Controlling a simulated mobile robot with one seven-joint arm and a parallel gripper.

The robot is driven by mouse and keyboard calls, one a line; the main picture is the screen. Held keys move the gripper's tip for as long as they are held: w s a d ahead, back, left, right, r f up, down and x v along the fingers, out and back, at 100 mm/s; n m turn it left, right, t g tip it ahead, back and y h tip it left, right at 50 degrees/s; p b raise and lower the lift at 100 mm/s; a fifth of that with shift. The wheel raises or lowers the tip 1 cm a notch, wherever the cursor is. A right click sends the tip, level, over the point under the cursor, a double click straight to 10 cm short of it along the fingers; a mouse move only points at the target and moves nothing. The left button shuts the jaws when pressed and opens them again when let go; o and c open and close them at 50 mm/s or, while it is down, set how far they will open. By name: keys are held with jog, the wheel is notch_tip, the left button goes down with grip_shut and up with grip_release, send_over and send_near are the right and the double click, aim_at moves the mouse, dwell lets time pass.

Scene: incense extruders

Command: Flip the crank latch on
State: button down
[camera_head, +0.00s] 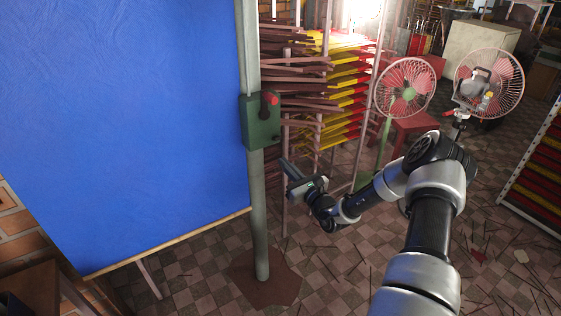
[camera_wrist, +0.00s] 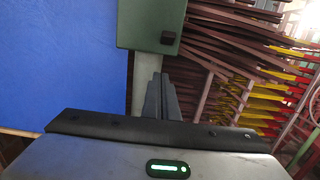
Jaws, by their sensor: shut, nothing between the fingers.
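The crank latch is a dark green box (camera_head: 262,130) on a grey upright post (camera_head: 256,190), with a red-ended handle (camera_head: 269,98) at its upper right. In the wrist view the lower part of the green box (camera_wrist: 150,20) shows at the top, with a small dark square piece (camera_wrist: 169,38) near its bottom edge. The red handle is out of that view. My gripper (camera_head: 283,163) is just below and right of the box, apart from it as far as I can see. Its fingers (camera_wrist: 160,82) are shut together and empty, pointing toward the post below the box.
A large blue panel (camera_head: 120,110) fills the left. Racks of brown incense sticks (camera_head: 300,75) and yellow and red trays (camera_head: 345,85) stand behind the post. Pink fans (camera_head: 405,88) stand at the back right. Sticks litter the checkered floor.

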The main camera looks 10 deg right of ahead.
jog(key=s+d+r, duration=0.2)
jog(key=s+d, duration=0.1)
jog(key=s, duration=0.5)
jog(key=shift+s+r, duration=0.15)
jog(key=shift+s, duration=0.15)
